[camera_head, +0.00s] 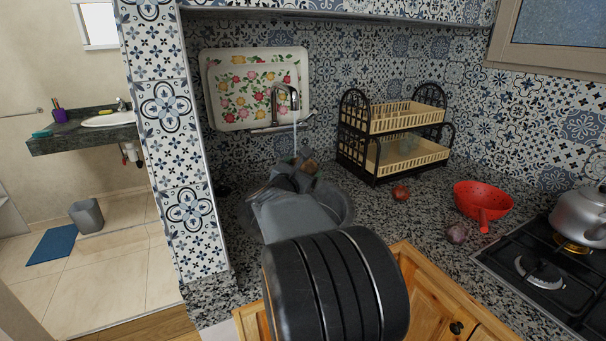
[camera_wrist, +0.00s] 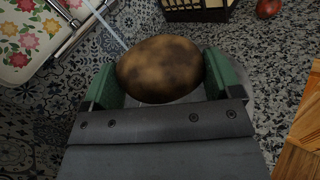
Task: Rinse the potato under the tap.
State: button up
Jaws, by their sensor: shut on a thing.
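The brown, mottled potato (camera_wrist: 160,68) is held between the green pads of my gripper (camera_wrist: 162,80) in the wrist view. In the head view my gripper (camera_head: 295,175) is over the round metal sink (camera_head: 343,207), and only a small brown part of the potato (camera_head: 311,165) shows. The tap (camera_head: 290,94) is on the back wall above the sink. A thin water stream (camera_head: 295,138) runs down from it toward my gripper. In the wrist view the stream (camera_wrist: 108,25) comes down to the potato's upper left edge; I cannot tell if it touches. My arm hides much of the sink.
A two-tier dish rack (camera_head: 405,155) stands right of the sink. A reddish round vegetable (camera_head: 401,192), a red colander (camera_head: 483,200) and a purple onion (camera_head: 457,234) are on the granite counter. A kettle (camera_head: 582,215) is on the stove (camera_head: 545,275). A floral tray (camera_head: 235,90) leans behind the tap.

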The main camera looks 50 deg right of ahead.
jog(key=w+d+f+p, duration=0.2)
jog(key=w+d, duration=0.6)
jog(key=w, duration=0.3)
jog(key=shift+p, duration=0.4)
jog(key=shift+w+d, duration=0.1)
jog(key=shift+s+d+b, duration=0.3)
jog(key=shift+d+b, duration=0.1)
jog(key=shift+b, duration=0.4)
jog(key=shift+w+a, duration=0.1)
jog(key=shift+a, duration=0.05)
dwell(0.4)
jog(key=shift+w+a+b, duration=0.2)
jog(key=shift+a+b, duration=0.05)
jog(key=shift+b, duration=0.25)
